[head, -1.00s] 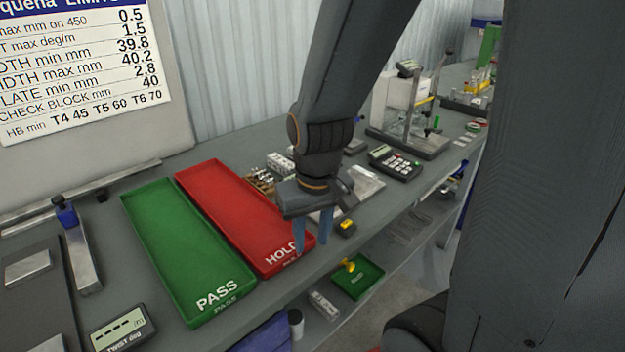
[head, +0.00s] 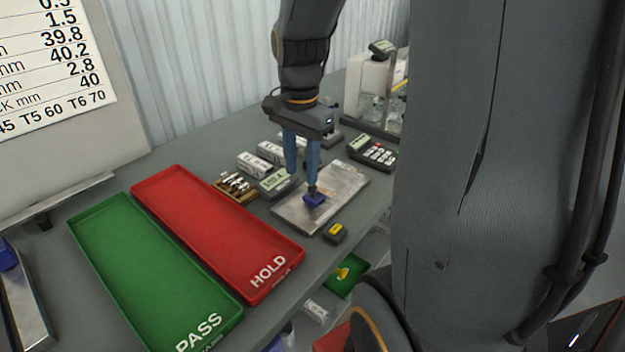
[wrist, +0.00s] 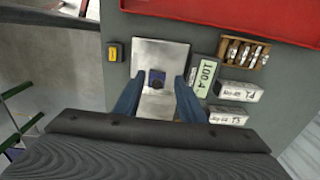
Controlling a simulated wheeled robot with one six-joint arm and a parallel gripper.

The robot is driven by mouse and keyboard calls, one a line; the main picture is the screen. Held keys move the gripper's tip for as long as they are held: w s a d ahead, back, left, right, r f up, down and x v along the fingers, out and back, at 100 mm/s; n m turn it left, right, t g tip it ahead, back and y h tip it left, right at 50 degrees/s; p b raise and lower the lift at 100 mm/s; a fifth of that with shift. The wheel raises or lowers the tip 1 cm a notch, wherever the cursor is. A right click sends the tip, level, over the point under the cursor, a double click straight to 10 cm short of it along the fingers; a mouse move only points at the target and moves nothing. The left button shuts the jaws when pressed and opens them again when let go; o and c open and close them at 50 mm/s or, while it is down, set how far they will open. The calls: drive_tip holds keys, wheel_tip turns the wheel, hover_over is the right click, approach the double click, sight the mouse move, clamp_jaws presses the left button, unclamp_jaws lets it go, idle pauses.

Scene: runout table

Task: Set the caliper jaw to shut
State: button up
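The caliper seems to be the bare metal plate (head: 345,190) with a small dark blue block (head: 314,200), which I take as its jaw, and a grey display (head: 277,184) beside it. In the wrist view the display (wrist: 204,77) reads about 100.4. My gripper (head: 302,178) points down over the plate with its two blue fingers apart. In the wrist view the blue block (wrist: 156,80) shows between the fingertips, with gaps on both sides. I cannot tell whether the fingertips are down at the block's height.
A red HOLD tray (head: 185,200) and green PASS tray (head: 110,235) lie left. A yellow-black item (head: 335,233) sits near the table's front edge. Labelled blocks (head: 252,164), a wooden rack of pins (head: 236,188) and a calculator-like keypad unit (head: 373,152) stand close around the plate.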

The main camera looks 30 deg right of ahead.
sight(315, 191)
drive_tip(key=d+m, duration=0.1)
drive_tip(key=w+d+r+m, duration=0.1)
drive_tip(key=m, duration=0.1)
drive_tip(key=d+r+m, duration=0.1)
drive_tip(key=shift+w+d+m, duration=0.2)
drive_tip(key=shift+d+m, duration=0.05)
drive_tip(key=shift+m, duration=0.05)
drive_tip(key=shift+d+f, duration=0.1)
drive_tip(key=shift+d, duration=0.05)
wheel_tip(315, 191, down, 8)
drive_tip(key=shift+r+p, duration=0.25)
drive_tip(key=shift+p, duration=0.35)
clamp_jaws()
